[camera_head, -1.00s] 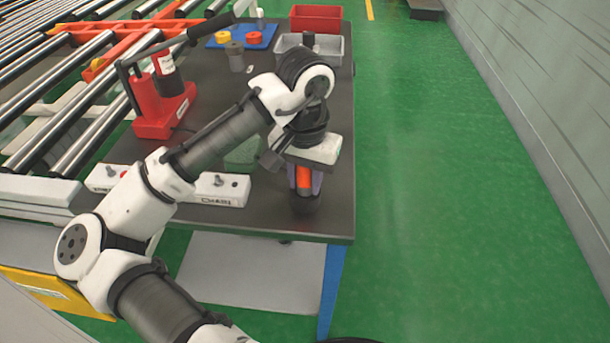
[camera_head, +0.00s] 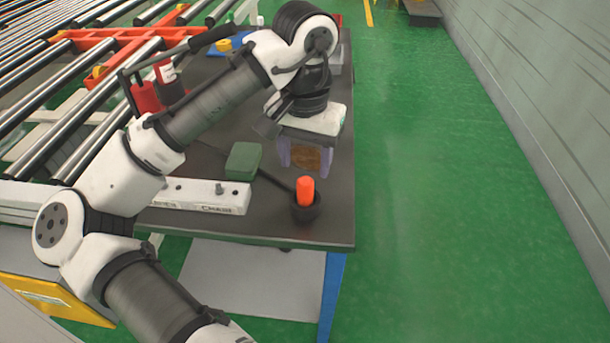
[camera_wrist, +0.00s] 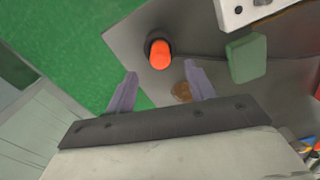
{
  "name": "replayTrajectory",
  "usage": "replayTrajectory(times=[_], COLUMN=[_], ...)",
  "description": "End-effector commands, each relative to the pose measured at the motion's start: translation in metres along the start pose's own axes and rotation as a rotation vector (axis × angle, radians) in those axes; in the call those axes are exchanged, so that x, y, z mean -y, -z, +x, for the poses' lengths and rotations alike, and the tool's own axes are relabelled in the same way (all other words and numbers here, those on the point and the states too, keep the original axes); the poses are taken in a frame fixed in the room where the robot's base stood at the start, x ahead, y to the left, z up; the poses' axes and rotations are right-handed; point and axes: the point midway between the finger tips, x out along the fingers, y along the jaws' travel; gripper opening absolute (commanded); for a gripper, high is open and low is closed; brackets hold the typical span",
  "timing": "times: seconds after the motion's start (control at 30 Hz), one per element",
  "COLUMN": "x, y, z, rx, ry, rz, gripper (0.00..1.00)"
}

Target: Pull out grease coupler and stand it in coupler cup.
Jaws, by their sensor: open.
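The orange-red grease coupler (camera_head: 305,190) stands upright in the dark round coupler cup (camera_head: 307,210) near the front right corner of the table. Both also show in the wrist view, with the coupler (camera_wrist: 160,55) inside the cup's dark rim (camera_wrist: 149,44). My gripper (camera_head: 305,170) is open and empty, above the table and behind the cup. In the wrist view its two purple-grey fingers (camera_wrist: 161,82) are spread apart, and the coupler lies beyond them without contact.
A white labelled block (camera_head: 200,195) with holes and a green block (camera_head: 243,161) lie left of the cup. A round brown patch (camera_wrist: 182,91) marks the tabletop under my gripper. A red pump-like tool (camera_head: 150,98) stands near the rollers. The table's right edge is close.

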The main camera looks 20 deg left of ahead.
Motion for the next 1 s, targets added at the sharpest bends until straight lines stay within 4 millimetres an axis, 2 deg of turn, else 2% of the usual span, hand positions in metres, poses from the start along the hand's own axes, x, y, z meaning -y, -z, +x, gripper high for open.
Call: replayTrajectory(times=[0.03,0.1,0.33,1.0], x=[0.0,0.0,0.0,0.0], y=[0.0,0.0,0.0,0.0], z=[-0.014,-0.028,-0.057,-0.061], rx=[-0.002,-0.001,-0.001,0.0], ry=[0.003,0.003,0.001,-0.001], rz=[-0.001,-0.001,0.0,0.001], gripper=[0.54,0.54,0.54,0.54])
